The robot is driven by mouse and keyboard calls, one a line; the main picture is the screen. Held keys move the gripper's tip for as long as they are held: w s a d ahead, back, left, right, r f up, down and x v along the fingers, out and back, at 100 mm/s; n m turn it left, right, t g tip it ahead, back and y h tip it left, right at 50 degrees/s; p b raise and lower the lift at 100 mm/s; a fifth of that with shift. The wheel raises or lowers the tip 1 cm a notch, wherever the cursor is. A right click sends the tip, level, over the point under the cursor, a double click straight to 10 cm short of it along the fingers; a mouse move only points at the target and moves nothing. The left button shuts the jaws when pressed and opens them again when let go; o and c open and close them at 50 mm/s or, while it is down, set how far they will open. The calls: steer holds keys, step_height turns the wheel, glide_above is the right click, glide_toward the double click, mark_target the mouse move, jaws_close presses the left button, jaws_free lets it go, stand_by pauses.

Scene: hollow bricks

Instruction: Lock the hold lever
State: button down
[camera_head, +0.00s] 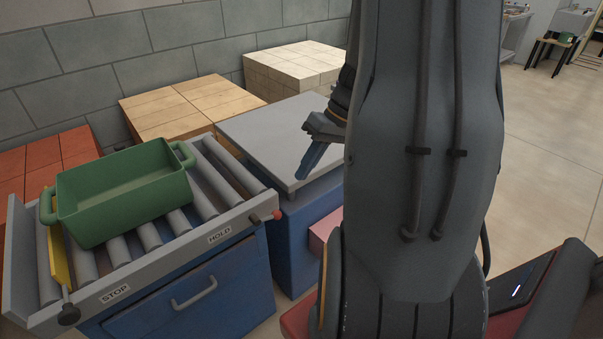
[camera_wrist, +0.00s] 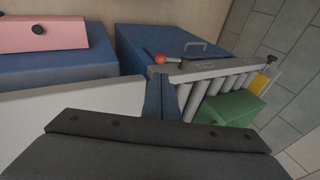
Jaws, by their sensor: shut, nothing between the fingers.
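The hold lever (camera_head: 264,217) is a short dark rod with a red ball tip. It sticks out at the right end of the conveyor's front rail, by the HOLD label (camera_head: 220,235). In the wrist view its red ball (camera_wrist: 159,59) shows just beyond my fingertips, at the rail's corner. My gripper (camera_head: 309,163) is shut and empty, pointing down over the grey-topped cabinet, to the right of the lever and apart from it. Its closed blue fingers also show in the wrist view (camera_wrist: 160,93). My arm hides part of the cabinet.
A green bin (camera_head: 125,190) sits on the roller conveyor (camera_head: 150,270) near a yellow stop plate (camera_head: 58,255) with a black knob (camera_head: 68,314). The grey-topped cabinet (camera_head: 270,135) stands beside the conveyor. Brick stacks (camera_head: 185,105) line the wall. Open floor lies at right.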

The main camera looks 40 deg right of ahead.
steer(key=p+x, duration=0.1)
steer(key=x, duration=1)
steer(key=shift+a+f, duration=0.15)
steer(key=shift+f, duration=0.1)
steer(key=shift+w, duration=0.1)
